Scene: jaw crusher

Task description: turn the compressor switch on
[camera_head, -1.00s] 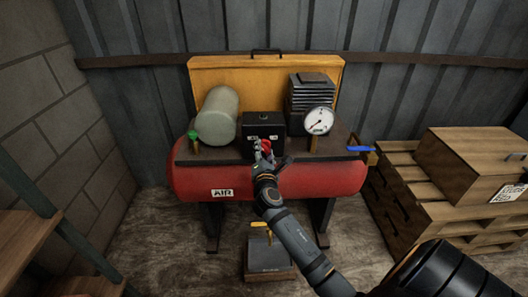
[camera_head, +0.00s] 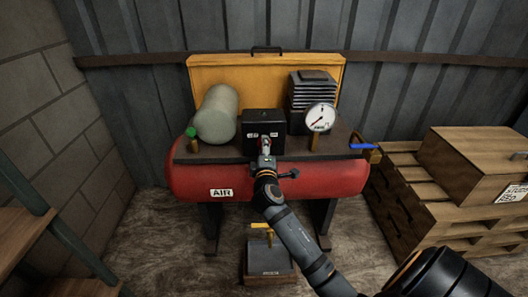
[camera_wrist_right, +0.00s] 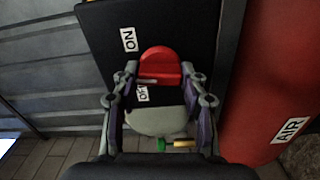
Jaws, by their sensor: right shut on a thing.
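The black switch box (camera_head: 263,118) stands on the red air compressor (camera_head: 320,180). Its red switch knob (camera_head: 265,143) is on the front face, mostly covered by my right gripper (camera_head: 264,150). In the right wrist view the red knob (camera_wrist_right: 160,66) lies between the two fingers of my right gripper (camera_wrist_right: 160,90), which is shut on it. A white ON label (camera_wrist_right: 128,39) is at the knob's upper left and an OFF label (camera_wrist_right: 142,94) is below it, near the fingers. I cannot tell which label the knob points to. My left gripper is not in view.
A pressure gauge (camera_head: 320,117) and a blue-handled valve (camera_head: 360,147) are to the right of the box; a grey-green cylinder (camera_head: 216,113) is to the left. A yellow-handled pedestal (camera_head: 268,260) stands below. Wooden pallets and a crate (camera_head: 475,160) stand at right.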

